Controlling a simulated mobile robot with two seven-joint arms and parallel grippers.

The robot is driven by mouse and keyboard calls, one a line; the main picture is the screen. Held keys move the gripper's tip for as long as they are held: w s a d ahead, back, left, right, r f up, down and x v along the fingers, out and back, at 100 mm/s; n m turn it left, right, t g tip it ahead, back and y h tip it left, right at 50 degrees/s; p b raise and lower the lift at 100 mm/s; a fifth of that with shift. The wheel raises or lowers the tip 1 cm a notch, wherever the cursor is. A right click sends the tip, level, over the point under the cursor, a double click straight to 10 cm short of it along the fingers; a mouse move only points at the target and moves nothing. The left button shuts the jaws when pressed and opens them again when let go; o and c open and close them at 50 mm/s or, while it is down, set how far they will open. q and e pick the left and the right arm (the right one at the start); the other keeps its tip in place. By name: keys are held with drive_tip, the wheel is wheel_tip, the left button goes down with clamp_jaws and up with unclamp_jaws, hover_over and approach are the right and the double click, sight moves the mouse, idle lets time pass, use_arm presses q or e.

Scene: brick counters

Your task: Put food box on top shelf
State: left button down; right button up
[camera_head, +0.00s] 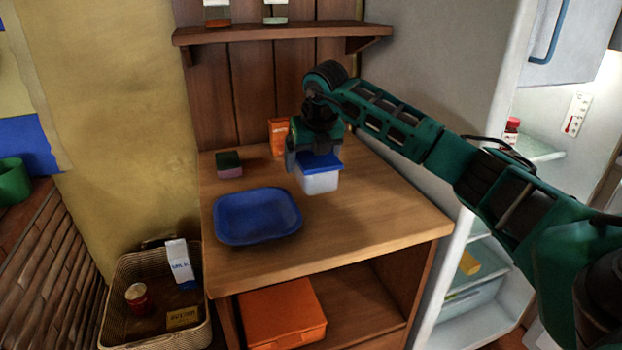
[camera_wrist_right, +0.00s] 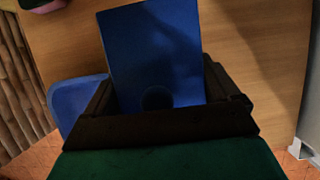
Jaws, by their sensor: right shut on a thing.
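The food box (camera_head: 319,181) has a whitish body and a blue lid. It is under my right gripper (camera_head: 318,158) at the wooden counter, right of the blue tray. I cannot tell whether its base touches the counter. In the right wrist view the blue lid (camera_wrist_right: 152,55) fills the space between the dark fingers of my right gripper (camera_wrist_right: 157,108), which is shut on the box. My left gripper is not in view.
A blue tray (camera_head: 257,241) lies on the counter (camera_head: 350,240). A sponge (camera_head: 229,165) and an orange carton (camera_head: 278,137) stand behind. An orange box (camera_head: 283,315) is on the lower shelf. A basket (camera_head: 110,305) stands left, the open fridge (camera_head: 490,245) right. The wall shelf's middle is clear.

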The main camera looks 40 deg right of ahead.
wheel_tip(320, 180, down, 4)
drive_tip(key=shift+f, duration=0.25)
drive_tip(key=shift+r, duration=0.1)
drive_tip(key=shift+b, duration=0.3)
drive_tip(key=o, duration=0.6)
drive_tip(key=shift+f, duration=0.25)
drive_tip(key=shift+o, duration=1)
drive_tip(key=shift+r, duration=0.1)
